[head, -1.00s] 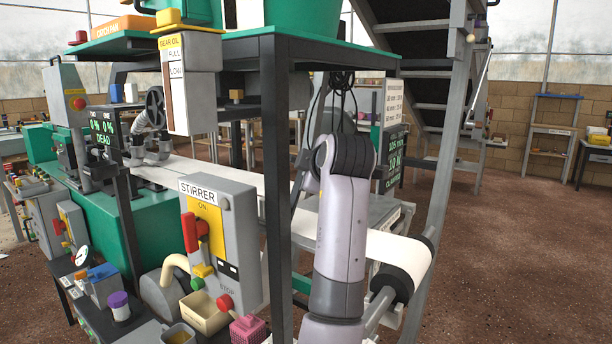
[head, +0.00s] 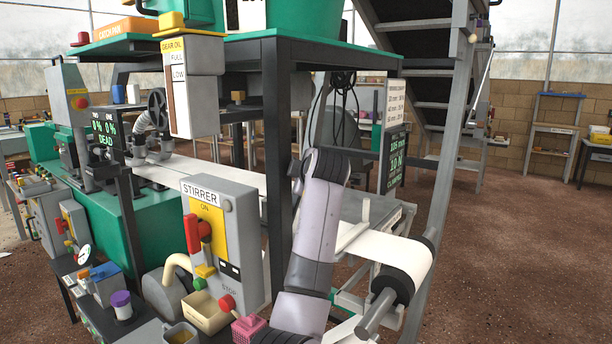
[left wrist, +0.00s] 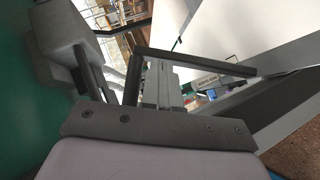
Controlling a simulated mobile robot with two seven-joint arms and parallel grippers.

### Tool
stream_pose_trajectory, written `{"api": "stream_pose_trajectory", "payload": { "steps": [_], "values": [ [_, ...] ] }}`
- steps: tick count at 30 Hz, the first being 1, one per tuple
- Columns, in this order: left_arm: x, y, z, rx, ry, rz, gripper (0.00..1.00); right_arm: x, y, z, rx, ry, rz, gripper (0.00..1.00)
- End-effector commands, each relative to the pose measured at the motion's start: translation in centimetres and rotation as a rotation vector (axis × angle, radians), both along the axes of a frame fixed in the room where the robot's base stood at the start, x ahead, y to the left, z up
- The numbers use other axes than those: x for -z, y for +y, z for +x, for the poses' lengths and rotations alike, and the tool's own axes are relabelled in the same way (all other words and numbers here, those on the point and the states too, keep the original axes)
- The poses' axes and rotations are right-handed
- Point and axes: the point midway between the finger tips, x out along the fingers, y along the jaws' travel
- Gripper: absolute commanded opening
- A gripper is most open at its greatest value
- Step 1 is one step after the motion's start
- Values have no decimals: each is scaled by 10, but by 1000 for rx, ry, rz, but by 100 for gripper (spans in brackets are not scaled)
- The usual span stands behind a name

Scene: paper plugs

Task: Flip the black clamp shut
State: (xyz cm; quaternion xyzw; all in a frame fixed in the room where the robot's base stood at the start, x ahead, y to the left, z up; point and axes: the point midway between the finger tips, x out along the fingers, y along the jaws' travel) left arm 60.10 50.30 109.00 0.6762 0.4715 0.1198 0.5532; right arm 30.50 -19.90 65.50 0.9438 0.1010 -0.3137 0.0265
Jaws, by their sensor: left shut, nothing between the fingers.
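I cannot make out the black clamp for certain in either view. In the left wrist view a dark angled bar (left wrist: 200,61) crosses just ahead of my left gripper (left wrist: 160,68); I cannot tell whether it is part of the clamp. The grey fingers of my left gripper look shut and empty, and it is unclear whether they touch the bar. In the head view a grey-purple arm of mine stands in front of the paper strip, right of the stirrer box (head: 222,240), with its lower end out of frame. My right gripper is not in view.
A white paper web (head: 195,172) runs behind a dark upright post (head: 279,170). A paper roll with black ends (head: 395,262) is at the right. The gear oil box (head: 193,90) hangs above. Brown floor (head: 520,230) is open at the right.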

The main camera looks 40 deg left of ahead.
Motion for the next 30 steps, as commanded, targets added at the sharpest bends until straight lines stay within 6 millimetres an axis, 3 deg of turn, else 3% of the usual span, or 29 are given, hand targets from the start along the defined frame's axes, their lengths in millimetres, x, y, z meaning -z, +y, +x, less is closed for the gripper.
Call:
{"api": "stream_pose_trajectory", "payload": {
  "steps": [14, 24, 30],
  "values": [
    [-1, 1, 1, 0, 7, -1, 0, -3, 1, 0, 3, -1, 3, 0],
    [-4, 3, 12, 0, 145, -17, 0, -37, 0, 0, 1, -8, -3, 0],
    [4, 4, 21, 0, 257, -29, 0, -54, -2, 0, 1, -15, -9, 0]
  ]
}}
